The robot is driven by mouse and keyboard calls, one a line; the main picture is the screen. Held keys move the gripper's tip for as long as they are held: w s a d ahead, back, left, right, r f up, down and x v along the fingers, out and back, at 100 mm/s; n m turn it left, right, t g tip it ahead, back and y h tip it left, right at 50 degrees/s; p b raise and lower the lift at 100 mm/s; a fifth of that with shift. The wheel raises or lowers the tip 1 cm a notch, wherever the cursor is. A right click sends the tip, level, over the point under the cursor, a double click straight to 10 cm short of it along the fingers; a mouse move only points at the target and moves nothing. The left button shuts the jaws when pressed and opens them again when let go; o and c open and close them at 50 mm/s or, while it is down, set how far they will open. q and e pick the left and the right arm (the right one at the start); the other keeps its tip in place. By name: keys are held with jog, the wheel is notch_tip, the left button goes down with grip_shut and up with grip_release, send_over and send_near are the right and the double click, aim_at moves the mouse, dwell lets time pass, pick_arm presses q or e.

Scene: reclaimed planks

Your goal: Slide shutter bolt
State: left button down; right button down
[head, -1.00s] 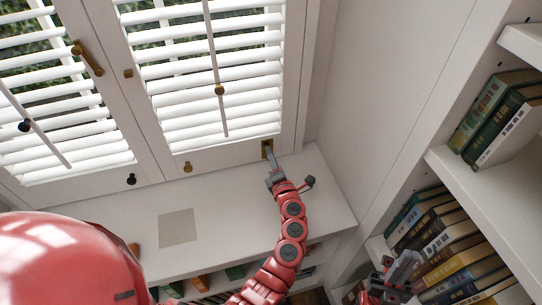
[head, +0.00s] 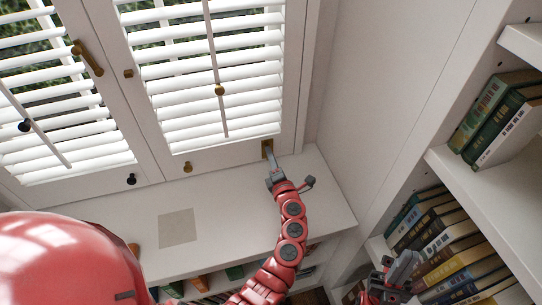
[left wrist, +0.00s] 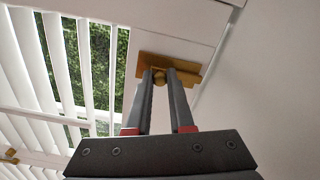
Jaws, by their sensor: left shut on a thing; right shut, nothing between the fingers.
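The brass shutter bolt (head: 267,146) is mounted at the lower right corner of the right shutter panel, and in the head view my gripper partly covers it. In the left wrist view its brass plate (left wrist: 190,71) lies across the panel's edge, with a round knob between my fingertips. My left gripper (head: 269,155) is shut on this knob, and its two fingers (left wrist: 167,76) reach up to it. My right gripper (head: 399,268) is shut and empty, low at the right beside the bookshelf, far from the bolt.
The white shutters (head: 213,80) have slats, tilt rods and other small knobs, with a brass handle (head: 88,58) at the left. A white ledge (head: 235,190) runs below. A bookshelf (head: 475,180) with several books stands at the right.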

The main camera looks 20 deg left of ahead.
dwell(0.4)
pick_arm(q)
notch_tip(320, 180, down, 2)
jog(key=shift+f+b, duration=0.15)
jog(key=shift+b, duration=1)
jog(key=shift+r, duration=0.2)
jog(key=c, duration=1)
grip_release()
jog(key=shift+f, duration=0.1)
jog(key=shift+o, duration=0.2)
jog(key=b+v, duration=0.1)
jog(key=v, duration=1.6)
jog(key=shift+s+d, duration=0.2)
jog(key=shift+a, duration=0.1)
